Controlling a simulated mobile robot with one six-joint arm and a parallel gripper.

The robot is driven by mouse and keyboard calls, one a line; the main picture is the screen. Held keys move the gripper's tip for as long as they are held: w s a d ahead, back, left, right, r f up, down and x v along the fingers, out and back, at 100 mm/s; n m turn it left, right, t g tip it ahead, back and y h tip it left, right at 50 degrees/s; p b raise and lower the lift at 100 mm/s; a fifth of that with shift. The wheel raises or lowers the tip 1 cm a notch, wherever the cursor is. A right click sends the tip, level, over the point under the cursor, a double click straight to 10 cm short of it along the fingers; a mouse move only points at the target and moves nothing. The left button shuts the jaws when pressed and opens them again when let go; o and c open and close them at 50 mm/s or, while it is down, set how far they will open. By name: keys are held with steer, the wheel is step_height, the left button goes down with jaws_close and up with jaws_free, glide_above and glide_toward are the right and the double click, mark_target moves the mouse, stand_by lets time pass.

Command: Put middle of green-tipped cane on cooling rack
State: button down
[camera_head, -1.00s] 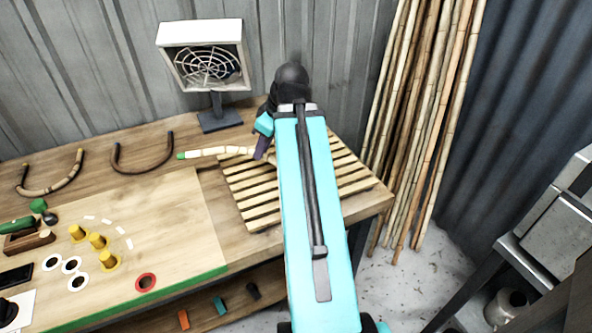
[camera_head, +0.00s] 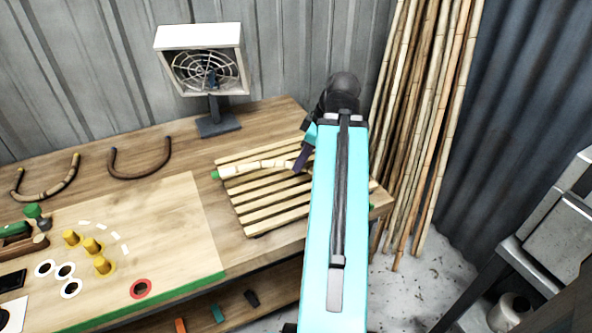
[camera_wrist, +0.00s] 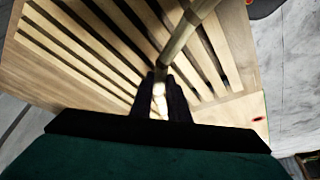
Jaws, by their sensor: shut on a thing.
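The green-tipped cane (camera_head: 245,169) is a pale, jointed stick, slightly bent, with its green tip at the left end. It lies across or just above the left part of the slatted wooden cooling rack (camera_head: 270,213); I cannot tell whether it touches the slats. My gripper (camera_head: 298,167) is shut on the cane, and the arm hides the cane's right end. In the wrist view my gripper (camera_wrist: 161,92) has dark fingers on both sides of the cane (camera_wrist: 180,38), with the rack's slats (camera_wrist: 75,55) below.
A white-framed fan (camera_head: 203,70) stands behind the rack. Two bent canes (camera_head: 140,160) lie on the bench at the left. A board with yellow pegs (camera_head: 92,246) is in front. Tall canes (camera_head: 425,130) lean on the wall at the right.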

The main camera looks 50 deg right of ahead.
steer(key=shift+w+d+r+p, duration=0.1)
steer(key=shift+d+r+p, duration=0.05)
steer(key=shift+p, duration=0.45)
steer(key=shift+d+p, duration=0.15)
steer(key=shift+p, duration=0.2)
steer(key=w+d+p, duration=0.1)
steer(key=p, duration=0.2)
steer(key=shift+d+p, duration=0.25)
steer(key=shift+p, duration=0.05)
steer(key=w+d+p, duration=0.1)
steer(key=w+d, duration=0.1)
steer(key=d, duration=0.2)
steer(key=w+d+f+p, duration=0.1)
steer(key=w+d, duration=0.1)
steer(key=d, duration=0.2)
steer(key=w+d+p, duration=0.1)
steer(key=w+d, duration=0.1)
steer(key=d, duration=0.2)
steer(key=shift+f, duration=0.45)
steer(key=shift+f, duration=0.1)
steer(key=shift+f+p, duration=0.9)
steer(key=shift+f, duration=0.7)
steer(key=shift+f, duration=0.2)
